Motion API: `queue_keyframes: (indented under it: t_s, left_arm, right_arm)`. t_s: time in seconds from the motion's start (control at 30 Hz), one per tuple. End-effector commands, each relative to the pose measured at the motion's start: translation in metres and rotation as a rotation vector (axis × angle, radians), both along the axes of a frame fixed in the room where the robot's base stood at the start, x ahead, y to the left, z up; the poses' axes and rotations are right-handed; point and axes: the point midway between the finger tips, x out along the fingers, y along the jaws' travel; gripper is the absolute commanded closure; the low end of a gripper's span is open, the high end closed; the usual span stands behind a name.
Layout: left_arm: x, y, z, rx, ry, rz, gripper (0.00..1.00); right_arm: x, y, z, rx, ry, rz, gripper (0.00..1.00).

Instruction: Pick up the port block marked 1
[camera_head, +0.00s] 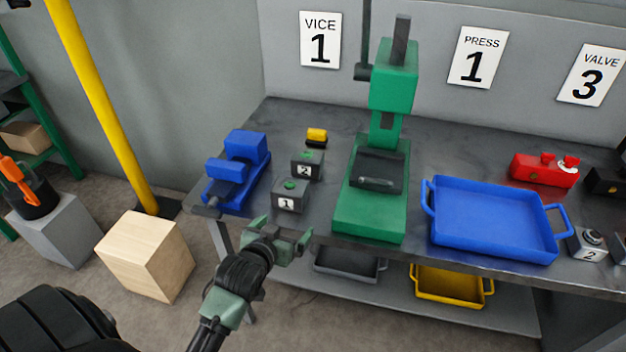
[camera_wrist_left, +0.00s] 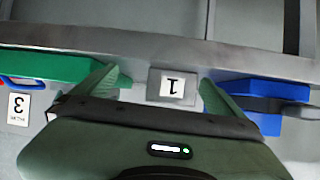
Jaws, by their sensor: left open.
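The port block marked 1 (camera_head: 290,196) is a small grey block with a green spot on top. It stands near the front edge of the bench, right of the blue vice. In the left wrist view the same block (camera_wrist_left: 173,86) shows between the fingertips, its label upside down. My left gripper (camera_head: 283,236) is open and empty, in front of the bench edge and short of the block. The gripper's fingers (camera_wrist_left: 160,84) also show in the left wrist view, apart on either side. The block marked 2 (camera_head: 306,164) stands just behind block 1. My right gripper is not in view.
The blue vice (camera_head: 237,171) stands left of the block and the green press (camera_head: 369,218) right of it. A yellow-and-black item (camera_head: 316,136) lies behind. A blue tray (camera_head: 494,248) is further right. A grey bin (camera_head: 349,266) and a yellow bin (camera_head: 449,287) sit on the lower shelf.

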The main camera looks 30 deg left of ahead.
Motion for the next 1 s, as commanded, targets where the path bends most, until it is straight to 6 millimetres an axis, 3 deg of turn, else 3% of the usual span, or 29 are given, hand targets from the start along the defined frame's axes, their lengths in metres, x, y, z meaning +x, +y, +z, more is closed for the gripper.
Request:
queue_keyframes:
  t_s: [0.07,0.37,1.0]
  left_arm:
    - [0.001,0.004,0.023,0.004,-0.029,0.009,0.0]
    - [0.029,0.028,0.039,0.004,-0.167,0.053,0.0]
    - [0.096,0.052,0.024,0.004,-0.176,0.056,0.0]
  right_arm:
    - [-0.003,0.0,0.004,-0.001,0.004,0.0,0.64]
    - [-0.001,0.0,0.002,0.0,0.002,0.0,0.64]
    - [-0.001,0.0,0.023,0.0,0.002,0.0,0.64]
